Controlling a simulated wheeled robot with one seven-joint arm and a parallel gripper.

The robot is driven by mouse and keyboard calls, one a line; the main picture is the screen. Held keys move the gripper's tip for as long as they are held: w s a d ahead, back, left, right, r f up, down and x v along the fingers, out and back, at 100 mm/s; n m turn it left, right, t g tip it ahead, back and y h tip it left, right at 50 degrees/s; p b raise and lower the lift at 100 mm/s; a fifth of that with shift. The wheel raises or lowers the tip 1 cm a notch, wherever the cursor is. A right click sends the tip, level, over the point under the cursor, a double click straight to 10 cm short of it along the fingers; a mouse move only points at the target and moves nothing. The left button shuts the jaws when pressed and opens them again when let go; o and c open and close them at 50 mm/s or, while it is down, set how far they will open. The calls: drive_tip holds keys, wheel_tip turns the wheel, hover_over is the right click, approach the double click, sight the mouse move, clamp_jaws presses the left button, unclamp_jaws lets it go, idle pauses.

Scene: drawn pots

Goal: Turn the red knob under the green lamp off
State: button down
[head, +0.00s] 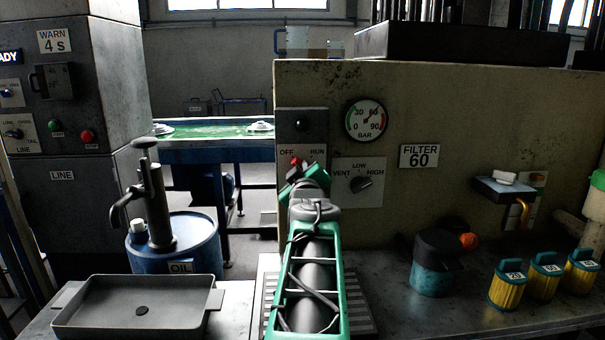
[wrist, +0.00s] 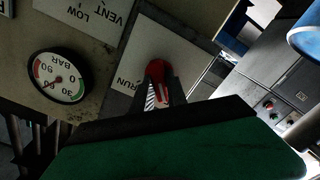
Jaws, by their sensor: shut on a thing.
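The red knob (head: 295,161) sits on a panel between the labels OFF on the left and RUN on the right. In the wrist view the red knob (wrist: 156,68) shows at my fingertips, near the word RUN. My gripper (head: 302,174) reaches up to the panel from below and is shut on the knob; its fingers (wrist: 161,94) show dark in the wrist view. Which label the knob points to I cannot tell. Above the knob is a dark round fitting (head: 301,125); no green light shows on it.
To the right are a pressure gauge (head: 365,119) and a black VENT/LOW/HIGH selector (head: 361,184). A grey tray (head: 138,305) and blue oil drum (head: 175,246) stand left. A teal pot (head: 432,270) and several yellow canisters (head: 507,288) stand right on the bench.

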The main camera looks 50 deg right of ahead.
drive_tip(key=c, duration=1.3)
unclamp_jaws()
drive_tip(key=shift+a, duration=0.1)
drive_tip(key=v, duration=0.7)
drive_tip(key=shift+s+a+b, duration=0.25)
drive_tip(key=shift+b, duration=0.05)
